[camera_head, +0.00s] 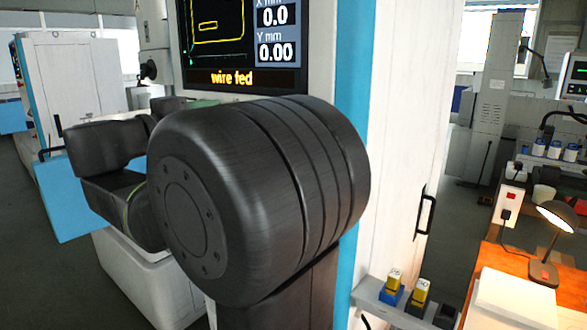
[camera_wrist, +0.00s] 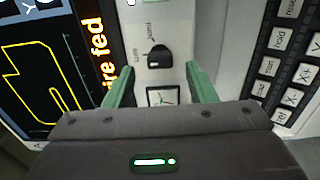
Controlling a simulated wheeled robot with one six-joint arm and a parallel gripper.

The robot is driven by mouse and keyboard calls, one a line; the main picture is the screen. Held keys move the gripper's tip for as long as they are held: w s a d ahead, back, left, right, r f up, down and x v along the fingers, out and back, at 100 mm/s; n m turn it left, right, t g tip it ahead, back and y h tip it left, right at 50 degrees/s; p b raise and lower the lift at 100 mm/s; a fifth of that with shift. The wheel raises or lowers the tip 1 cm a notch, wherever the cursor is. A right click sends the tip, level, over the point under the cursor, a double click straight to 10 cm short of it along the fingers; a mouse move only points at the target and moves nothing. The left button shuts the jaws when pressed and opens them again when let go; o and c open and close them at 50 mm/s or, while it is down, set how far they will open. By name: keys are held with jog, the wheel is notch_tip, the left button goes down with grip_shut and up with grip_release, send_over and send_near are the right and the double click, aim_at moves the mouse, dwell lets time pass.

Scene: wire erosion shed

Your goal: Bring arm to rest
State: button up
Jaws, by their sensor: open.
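My gripper (camera_wrist: 160,88) shows in the wrist view with its two green fingers apart and nothing between them. It faces a machine control panel with a black rotary knob (camera_wrist: 160,57) and a small square dial (camera_wrist: 163,96) beyond the fingers. In the head view my dark arm fills the middle and hides most of the gripper. The machine's screen (camera_head: 232,45) behind the arm reads "wire fed". It also shows at the left of the wrist view (camera_wrist: 50,75), turned on its side.
A keypad (camera_wrist: 288,70) is at the right of the wrist view. The white and blue machine cabinet (camera_head: 400,130) stands close behind my arm. A small shelf (camera_head: 385,308) holds blue and yellow pieces. An orange bench (camera_head: 500,262) with a lit lamp (camera_head: 556,215) is at the right.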

jog(key=shift+x, duration=1.45)
jog(key=shift+a, duration=0.1)
jog(key=b+v, duration=0.2)
jog(key=v, duration=1.2)
jog(key=w+d+m+b, duration=0.1)
jog(key=w+d+m, duration=0.7)
jog(key=w+m, duration=0.3)
jog(key=m, duration=0.2)
jog(key=shift+d+m, duration=0.35)
jog(key=shift+m, duration=0.05)
jog(key=shift+d, duration=0.1)
